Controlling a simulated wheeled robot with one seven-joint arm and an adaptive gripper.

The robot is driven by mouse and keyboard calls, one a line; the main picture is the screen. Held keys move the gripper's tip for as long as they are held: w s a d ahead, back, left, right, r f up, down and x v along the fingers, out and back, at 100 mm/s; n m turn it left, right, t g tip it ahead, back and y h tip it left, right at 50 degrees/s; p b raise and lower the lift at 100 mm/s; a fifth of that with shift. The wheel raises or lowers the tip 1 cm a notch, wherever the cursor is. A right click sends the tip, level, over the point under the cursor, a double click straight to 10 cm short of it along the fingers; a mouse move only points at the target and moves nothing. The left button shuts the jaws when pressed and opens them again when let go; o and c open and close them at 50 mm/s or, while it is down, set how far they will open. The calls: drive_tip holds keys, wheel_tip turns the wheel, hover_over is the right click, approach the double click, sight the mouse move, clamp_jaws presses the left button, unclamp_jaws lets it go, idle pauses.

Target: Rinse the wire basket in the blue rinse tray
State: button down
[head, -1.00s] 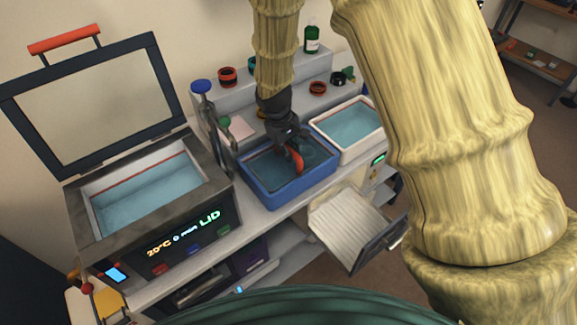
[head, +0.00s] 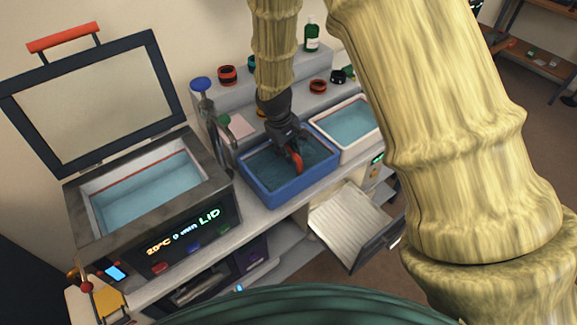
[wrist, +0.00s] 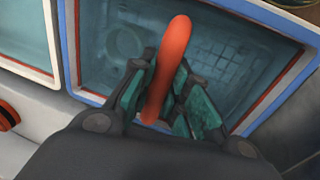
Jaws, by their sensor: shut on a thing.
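The blue rinse tray (head: 280,199) stands on the bench in the middle of the head view, filled with bluish liquid. It also shows in the wrist view (wrist: 70,62). My gripper (head: 292,150) reaches down over the tray and is shut on the red-orange handle (head: 298,161) of the wire basket. In the wrist view the handle (wrist: 168,70) stands between the two fingers. The basket's wire grid (wrist: 215,62) shows faintly under the liquid inside the tray. A pale round shape beside the grid is blurred by the liquid.
An ultrasonic-type bath (head: 150,195) with its lid (head: 100,105) raised stands to the left. A white tray (head: 350,128) of liquid sits close on the right. An opened ribbed drawer or rack (head: 345,222) juts out below. Small rings and a green bottle (head: 311,36) stand behind.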

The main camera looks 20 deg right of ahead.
drive_tip(key=shift+r, duration=0.15)
drive_tip(key=d+p+v, duration=0.2)
drive_tip(key=p+v, duration=0.6)
drive_tip(key=v, duration=0.2)
drive_tip(key=shift+w+r, duration=0.35)
drive_tip(key=shift+r, duration=0.1)
idle(0.5)
idle(1.1)
